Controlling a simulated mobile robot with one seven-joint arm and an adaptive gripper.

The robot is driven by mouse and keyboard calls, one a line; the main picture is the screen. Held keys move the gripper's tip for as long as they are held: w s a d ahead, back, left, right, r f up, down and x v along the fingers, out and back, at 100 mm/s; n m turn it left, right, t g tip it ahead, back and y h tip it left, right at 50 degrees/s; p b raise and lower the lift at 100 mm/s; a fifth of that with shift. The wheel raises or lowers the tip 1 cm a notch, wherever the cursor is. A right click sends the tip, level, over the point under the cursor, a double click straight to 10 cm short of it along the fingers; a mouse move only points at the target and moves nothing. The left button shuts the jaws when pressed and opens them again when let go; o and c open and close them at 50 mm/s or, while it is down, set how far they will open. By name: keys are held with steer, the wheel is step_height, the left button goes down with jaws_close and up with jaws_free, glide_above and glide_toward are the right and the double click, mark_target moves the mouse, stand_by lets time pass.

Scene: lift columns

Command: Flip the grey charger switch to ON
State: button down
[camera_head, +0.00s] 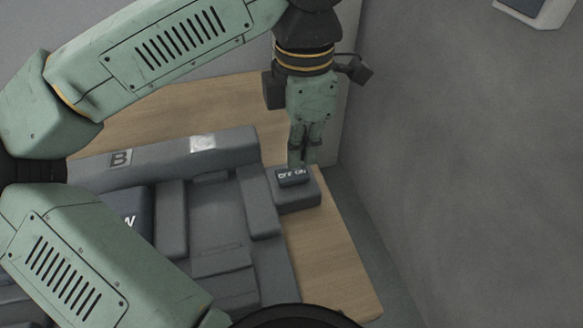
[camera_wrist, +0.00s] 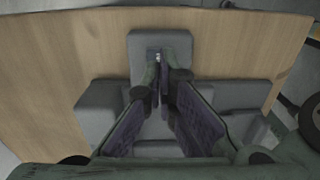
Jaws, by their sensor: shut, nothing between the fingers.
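The charger switch is a small grey box (camera_head: 297,198) with a dark plate (camera_head: 293,177) on top marked OFF and ON. It stands on the wooden table beside the large grey charger (camera_head: 213,220). My gripper (camera_head: 302,164) is shut and empty, pointing down at the far edge of the plate, near the ON end. I cannot tell whether the fingertips touch it. In the wrist view the fingertips (camera_wrist: 160,67) are at the plate on the grey switch box (camera_wrist: 176,40) and partly cover it. The position of the switch is too small to tell.
The charger carries a B label (camera_head: 120,158) and a pale label (camera_head: 203,143). A dark block with white lettering (camera_head: 122,207) sits in it, partly hidden by my arm. Bare wooden table (camera_head: 318,250) lies in front of the switch box. A grey wall (camera_head: 460,170) stands to the right.

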mark_target(300, 172)
steer(key=shift+r+p, duration=1.4)
steer(key=shift+r, duration=0.95)
steer(key=shift+f, duration=0.1)
